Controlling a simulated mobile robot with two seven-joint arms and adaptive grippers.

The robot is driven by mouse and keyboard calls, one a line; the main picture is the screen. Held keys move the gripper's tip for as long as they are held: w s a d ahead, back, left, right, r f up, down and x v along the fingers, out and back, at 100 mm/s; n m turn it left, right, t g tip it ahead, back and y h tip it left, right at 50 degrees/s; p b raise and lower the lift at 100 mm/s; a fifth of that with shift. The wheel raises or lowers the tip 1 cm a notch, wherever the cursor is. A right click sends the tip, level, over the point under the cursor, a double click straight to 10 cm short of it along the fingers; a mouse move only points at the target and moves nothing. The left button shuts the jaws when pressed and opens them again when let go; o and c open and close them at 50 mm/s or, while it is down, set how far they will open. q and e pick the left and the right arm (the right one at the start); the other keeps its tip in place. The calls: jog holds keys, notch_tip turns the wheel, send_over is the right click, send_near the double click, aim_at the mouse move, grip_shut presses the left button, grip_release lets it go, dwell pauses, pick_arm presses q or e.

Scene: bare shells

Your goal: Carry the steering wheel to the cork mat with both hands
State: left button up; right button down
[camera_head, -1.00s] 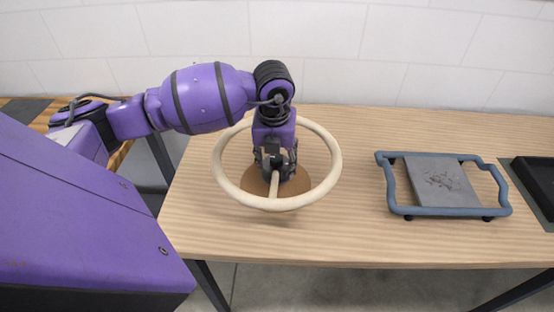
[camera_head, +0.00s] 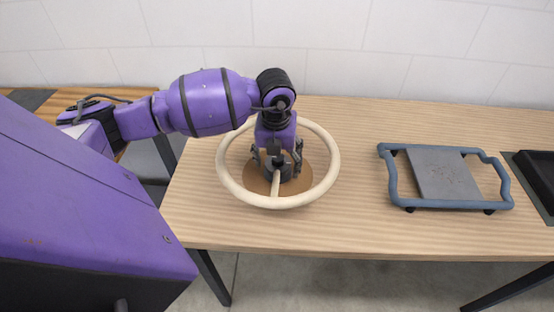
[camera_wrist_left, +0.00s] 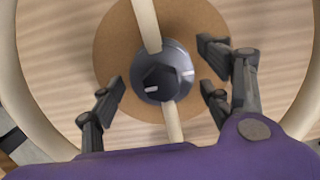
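The steering wheel (camera_head: 330,178) is a cream ring with a spoke and a dark grey hub. It lies level over the round brown cork mat (camera_head: 254,182) at the left part of the table, with the hub roughly over the mat's middle. In the left wrist view, the hub (camera_wrist_left: 163,72) sits over the mat (camera_wrist_left: 112,60), between my fingers. My left gripper (camera_head: 277,164) points down at the hub and is open, with clear gaps on both sides in the wrist view (camera_wrist_left: 160,97). My right gripper is not in view.
The light wooden table (camera_head: 350,230) is clear between the mat and a blue-framed tray (camera_head: 455,204) carrying a grey plate (camera_head: 440,175). A black tray (camera_head: 538,175) is at the right edge. A white wall (camera_head: 330,50) stands behind.

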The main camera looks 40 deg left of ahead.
aim_at(276, 162)
pick_arm(q)
jog(key=shift+r, duration=0.1)
jog(key=shift+r, duration=0.3)
notch_tip(276, 162, up, 11)
jog(key=s, duration=0.1)
jog(key=shift+d+r, duration=0.15)
jog(key=shift+d, duration=0.2)
jog(key=shift+s, duration=0.15)
